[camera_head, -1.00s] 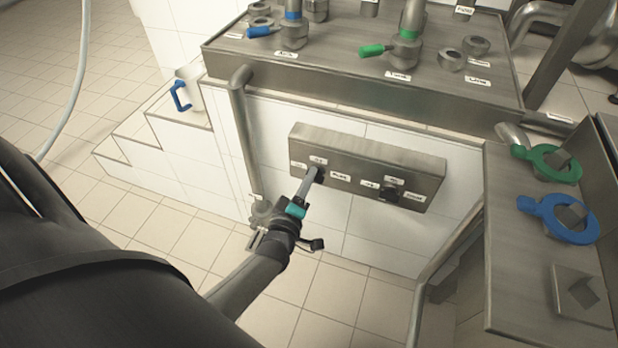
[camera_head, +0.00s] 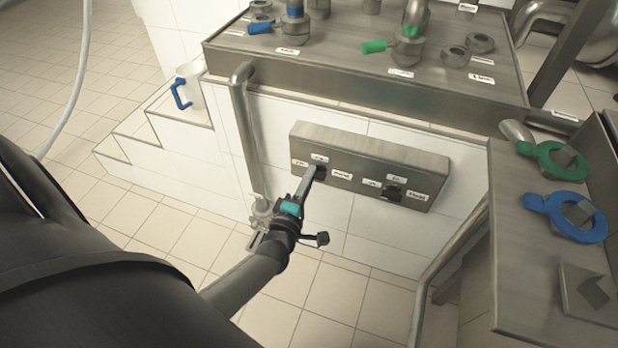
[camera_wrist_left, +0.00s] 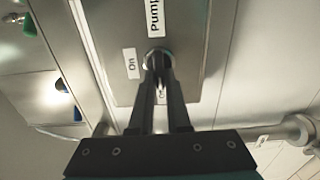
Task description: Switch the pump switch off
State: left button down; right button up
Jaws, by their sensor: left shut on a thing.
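The pump switch (camera_head: 320,173) is the dark knob at the left end of a grey metal switch panel (camera_head: 410,161) on the white tiled wall. My left gripper (camera_head: 315,171) reaches up to it, its fingers shut on the knob. In the left wrist view, the fingertips (camera_wrist_left: 157,64) close around the pump switch (camera_wrist_left: 157,53), whose face they mostly hide. A "Pump" label (camera_wrist_left: 155,14) and an "On" label (camera_wrist_left: 131,63) show beside it. Another label is mostly hidden behind the fingers. The knob's setting is unclear. My right gripper is not in view.
A second dark knob (camera_head: 392,191) sits further right on the panel. A vertical pipe with a tap (camera_head: 262,214) stands close left of my gripper. A metal counter with valves (camera_head: 365,85) overhangs above. A side shelf (camera_head: 510,270) with green and blue rings is at right.

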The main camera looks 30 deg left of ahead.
pick_arm(q)
jog(key=c, duration=0.9)
grip_release()
jog(key=shift+s, duration=0.1)
jog(key=p+v, duration=0.4)
jog(key=v, duration=1.1)
jog(key=shift+d, duration=0.2)
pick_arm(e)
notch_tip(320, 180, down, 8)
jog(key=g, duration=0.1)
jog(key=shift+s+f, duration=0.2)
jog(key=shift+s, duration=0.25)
